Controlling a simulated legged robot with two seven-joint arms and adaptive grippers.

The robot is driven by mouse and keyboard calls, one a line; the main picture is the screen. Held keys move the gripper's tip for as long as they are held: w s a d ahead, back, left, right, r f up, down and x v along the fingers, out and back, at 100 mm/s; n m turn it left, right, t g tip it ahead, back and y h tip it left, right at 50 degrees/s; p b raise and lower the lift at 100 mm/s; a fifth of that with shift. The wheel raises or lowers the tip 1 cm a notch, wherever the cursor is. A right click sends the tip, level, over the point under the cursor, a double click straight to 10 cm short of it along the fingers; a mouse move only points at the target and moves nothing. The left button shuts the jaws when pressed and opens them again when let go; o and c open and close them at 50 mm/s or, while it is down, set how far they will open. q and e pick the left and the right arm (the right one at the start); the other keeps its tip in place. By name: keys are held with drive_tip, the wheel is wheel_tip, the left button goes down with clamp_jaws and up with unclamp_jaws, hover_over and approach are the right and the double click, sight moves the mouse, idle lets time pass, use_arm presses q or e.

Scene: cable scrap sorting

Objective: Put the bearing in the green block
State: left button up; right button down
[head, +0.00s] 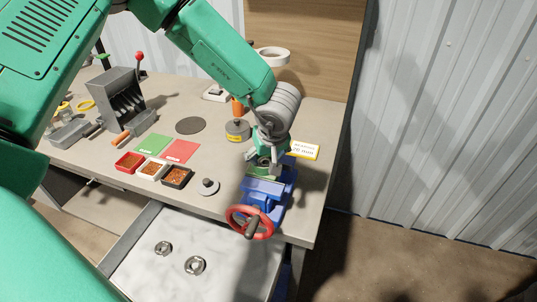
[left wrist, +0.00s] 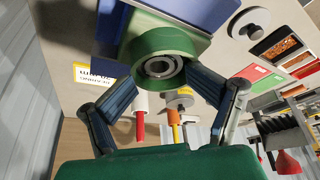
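The green block (head: 265,171) sits at the top of the blue vise (head: 266,192), directly under my left gripper (head: 263,158). In the left wrist view the green block (left wrist: 166,45) has a round opening, and the metal bearing ring (left wrist: 159,67) shows inside it. Whether the bearing is fully seated I cannot tell. My left gripper's fingers (left wrist: 163,86) stand apart on either side of the block's round face, with nothing held between them. In the head view the gripper hides the bearing and part of the block. My right gripper is not in view.
The vise's red handwheel (head: 249,222) juts over the bench front. An open drawer (head: 218,282) holds two round metal parts (head: 195,265). Red, white and black trays (head: 176,177) and a grey disc (head: 208,187) lie left of the vise. A yellow-edged label (head: 304,150) stands right of the gripper.

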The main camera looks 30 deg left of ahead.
use_arm(q)
drive_tip(key=shift+s+a+f, duration=0.25)
drive_tip(key=shift+s, duration=0.05)
drive_tip(key=shift+s+d+r, duration=0.1)
drive_tip(key=shift+r, duration=0.1)
drive_tip(key=shift+r, duration=0.3)
drive_tip(key=v, duration=1.2)
drive_tip(key=shift+w+r, duration=0.3)
drive_tip(key=shift+r, duration=0.1)
